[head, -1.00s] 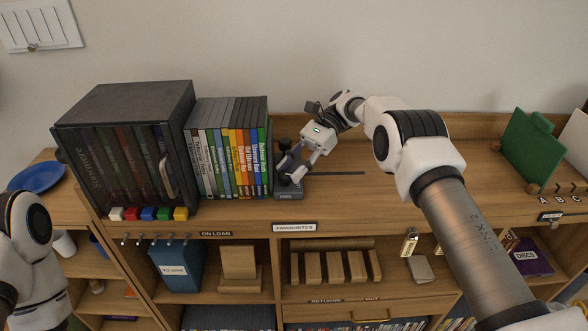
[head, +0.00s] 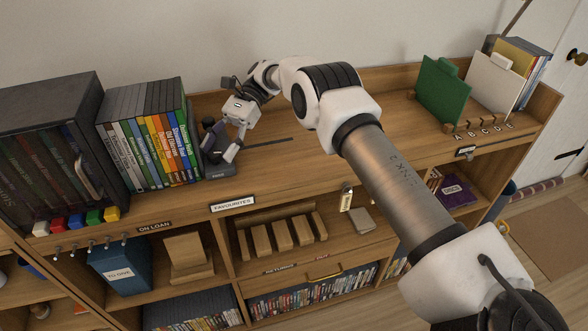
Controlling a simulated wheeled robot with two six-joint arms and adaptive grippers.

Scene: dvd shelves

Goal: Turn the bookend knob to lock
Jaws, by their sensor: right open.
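The dark grey bookend (head: 218,170) stands on the shelf top at the right end of the DVD row (head: 155,148), against the last green case. Its black knob (head: 208,123) shows at the top of the bookend, just left of my right gripper. My right gripper (head: 222,144) is at the bookend with its fingers pointing down and left, open. The near finger hangs beside the bookend's right side. Whether the fingers touch the knob I cannot tell. My left gripper is not in view.
A dark slot (head: 268,142) runs right of the bookend along bare shelf top. A glass-fronted case (head: 50,150) stands left of the DVDs. A green divider (head: 443,90) and a white divider (head: 492,82) stand at the right.

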